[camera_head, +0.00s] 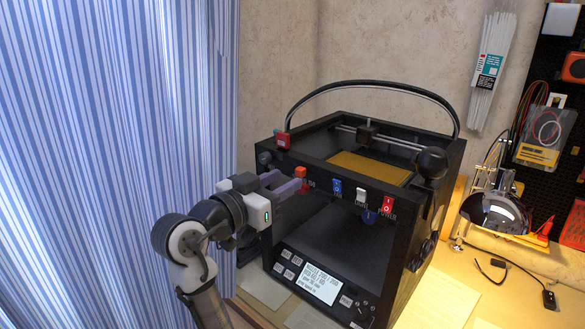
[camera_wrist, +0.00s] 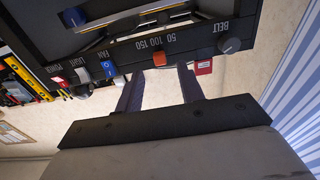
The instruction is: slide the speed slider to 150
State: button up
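The orange slider knob (camera_head: 300,172) sits on the upper front edge of the black 3D printer (camera_head: 345,203). In the wrist view the orange knob (camera_wrist: 160,56) is next to a 50, 100, 150 scale; its exact setting is too small to read. My gripper (camera_head: 288,182) has its fingers apart at that front edge. In the wrist view my gripper (camera_wrist: 160,72) points at the knob, with one fingertip to each side of it and nothing clearly clamped. Whether a finger touches the knob cannot be told.
A red block (camera_head: 283,139) is on the printer's top left corner. Blue (camera_head: 337,187), white (camera_head: 362,195) and red (camera_head: 388,204) switches line the front edge to the right. A grey BELT knob (camera_wrist: 230,45) is near. A striped curtain (camera_head: 110,130) hangs left of my arm.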

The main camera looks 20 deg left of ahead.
aim_at(298, 173)
jog(key=shift+p+x, duration=0.35)
jog(key=shift+x, duration=1.6)
grip_shut()
jog(key=shift+s, duration=0.1)
